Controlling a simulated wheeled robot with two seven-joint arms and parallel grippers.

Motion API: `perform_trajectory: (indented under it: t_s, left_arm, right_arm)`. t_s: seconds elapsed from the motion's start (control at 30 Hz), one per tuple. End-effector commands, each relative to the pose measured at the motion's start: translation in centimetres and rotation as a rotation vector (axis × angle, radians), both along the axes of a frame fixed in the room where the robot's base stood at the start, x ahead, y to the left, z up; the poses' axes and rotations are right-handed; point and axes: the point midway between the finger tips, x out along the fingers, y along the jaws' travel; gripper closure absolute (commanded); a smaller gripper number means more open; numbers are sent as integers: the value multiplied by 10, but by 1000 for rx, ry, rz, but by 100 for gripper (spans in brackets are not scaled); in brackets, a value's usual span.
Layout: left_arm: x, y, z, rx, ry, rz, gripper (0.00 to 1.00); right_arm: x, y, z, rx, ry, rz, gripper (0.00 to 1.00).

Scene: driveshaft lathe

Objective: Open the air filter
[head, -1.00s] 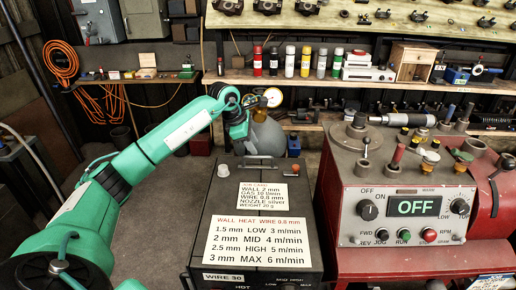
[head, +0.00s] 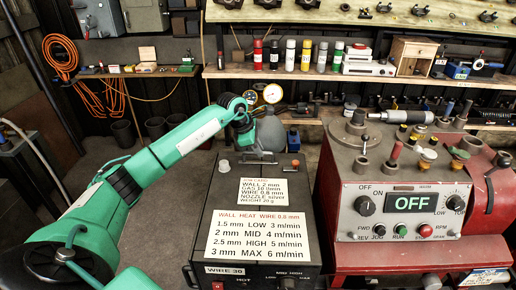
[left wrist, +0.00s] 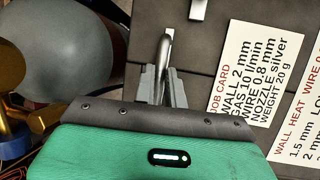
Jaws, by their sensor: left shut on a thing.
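No part that I can clearly tell as an air filter shows. A dark box-shaped welding unit (head: 204,232) with white label cards stands in the middle of the head view. A metal bar handle (left wrist: 166,48) is fixed to its top, near the back edge. My left gripper (head: 255,150) is at this handle in the head view. In the left wrist view its fingers (left wrist: 165,85) are shut on the bar, partly hiding it. My right gripper is in neither view.
A grey gas bottle (left wrist: 72,42) stands close beside my left gripper, with gauges (head: 272,93) above it. The red lathe (head: 408,212), its display reading OFF, stands right of the unit. Shelves with spray cans (head: 290,54) line the back. Floor (head: 165,235) left of the unit is clear.

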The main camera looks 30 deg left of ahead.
Motion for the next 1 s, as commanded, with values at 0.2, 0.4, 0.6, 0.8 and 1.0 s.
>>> perform_trajectory:
  t_s: [0.2,0.4,0.6,0.8,1.0]
  left_arm:
    - [1,1,17,1,-4,0,100]
    - [1,1,66,2,-8,2,100]
    - [1,1,100,0,-5,0,100]
    - [0,0,107,-1,-3,0,100]
    - [0,0,106,-2,-3,0,100]
  right_arm:
    - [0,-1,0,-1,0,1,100]
    - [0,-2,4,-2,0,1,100]
    - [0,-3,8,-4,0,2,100]
    - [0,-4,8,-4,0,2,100]
    - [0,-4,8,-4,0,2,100]
